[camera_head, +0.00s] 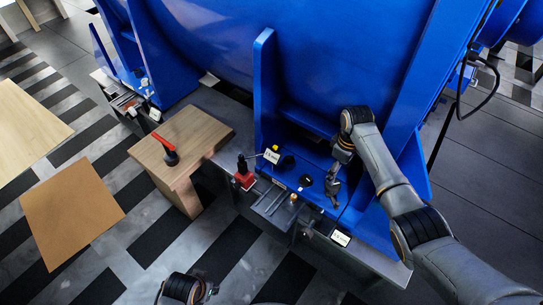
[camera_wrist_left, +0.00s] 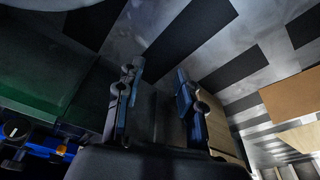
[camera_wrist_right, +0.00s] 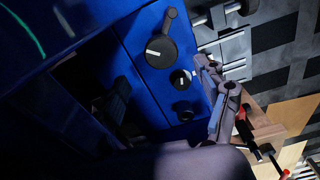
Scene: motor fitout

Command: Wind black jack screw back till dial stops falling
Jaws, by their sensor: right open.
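A black round knob with a white line and a crank arm (camera_wrist_right: 160,52) stands on the blue foot of the machine in the right wrist view. It may be the black jack screw; I cannot be sure. My right gripper (camera_head: 331,187) is open over the blue foot. A small white readout (camera_head: 271,156) has text too small to read. My left gripper (camera_wrist_left: 158,100) is open and empty.
A red block with a handle (camera_head: 244,176) stands left of the blue foot. A second white readout (camera_head: 340,237) lies near the front edge. The blue machine (camera_head: 330,50) rises behind; striped floor lies left.

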